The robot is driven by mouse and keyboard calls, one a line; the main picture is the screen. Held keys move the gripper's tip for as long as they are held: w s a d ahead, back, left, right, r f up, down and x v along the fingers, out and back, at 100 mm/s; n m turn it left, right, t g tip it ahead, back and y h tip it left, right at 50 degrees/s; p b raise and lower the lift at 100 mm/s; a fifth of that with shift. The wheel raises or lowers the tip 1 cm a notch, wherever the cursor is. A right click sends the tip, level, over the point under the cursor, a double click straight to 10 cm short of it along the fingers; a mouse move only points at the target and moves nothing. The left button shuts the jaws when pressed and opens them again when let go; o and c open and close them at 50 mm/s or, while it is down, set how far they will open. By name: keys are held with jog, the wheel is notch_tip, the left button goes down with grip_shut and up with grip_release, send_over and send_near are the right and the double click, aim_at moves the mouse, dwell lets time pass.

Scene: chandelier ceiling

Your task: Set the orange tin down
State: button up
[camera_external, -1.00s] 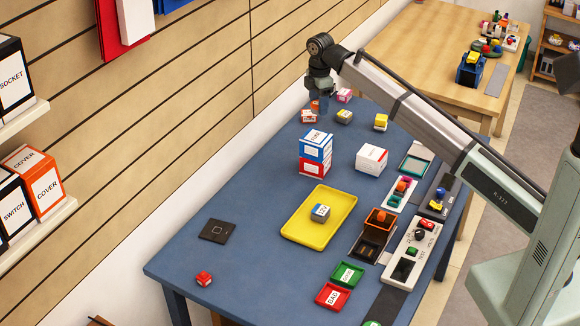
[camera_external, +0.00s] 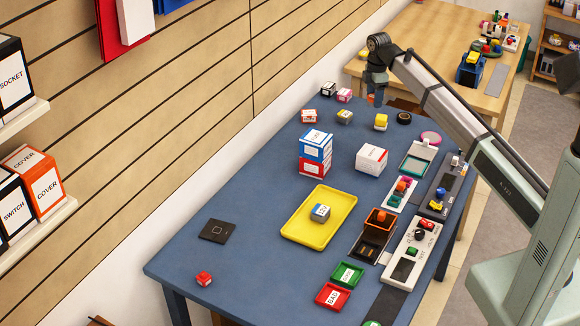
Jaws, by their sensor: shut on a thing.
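My gripper (camera_external: 375,96) is at the far end of the blue table (camera_external: 250,215), pointing down. It is shut on the orange tin (camera_external: 371,99), of which only a small orange part shows below the fingers. The rest of the tin is hidden by the gripper. I cannot tell from this view whether the tin touches the table or hangs just above it.
Near the gripper are a yellow block (camera_external: 381,123), a black ring (camera_external: 404,118), a pink box (camera_external: 344,95) and a black-and-white box (camera_external: 328,89). Stacked boxes (camera_external: 315,165) and a yellow tray (camera_external: 291,232) stand nearer. The table's left front is mostly clear.

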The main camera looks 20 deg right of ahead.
aim_at(370, 143)
notch_tip(370, 143, down, 16)
jog(key=shift+f, duration=0.2)
dwell(0.6)
jog(key=shift+f, duration=0.1)
jog(key=o, duration=1)
jog(key=shift+o, duration=0.2)
notch_tip(370, 143, up, 12)
